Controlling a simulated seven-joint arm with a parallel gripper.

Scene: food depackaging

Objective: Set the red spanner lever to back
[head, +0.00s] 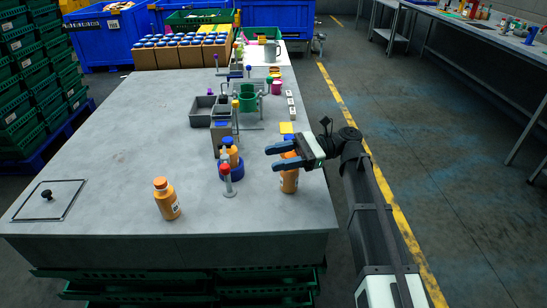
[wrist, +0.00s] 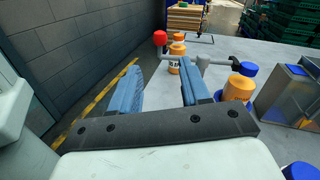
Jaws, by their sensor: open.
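The red spanner lever shows in the head view as a red knob (head: 225,169) on a short grey post beside a blue ring holder (head: 232,174). In the wrist view the red knob (wrist: 160,38) ends a grey bar (wrist: 212,60) running right toward an orange bottle with a blue cap (wrist: 240,87). My gripper (head: 272,158) is open and empty, to the right of the holder, above the table. In the wrist view the gripper (wrist: 158,70) has its blue fingers apart. The red knob appears beyond the fingertips, not touching them.
An orange bottle (head: 289,182) stands below my gripper, partly hidden. Another orange bottle (head: 167,200) stands at the table's front. Grey bins (head: 201,113) and fixtures lie behind the holder. The table's left side (head: 120,130) is clear, except for a lidded hatch (head: 48,200).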

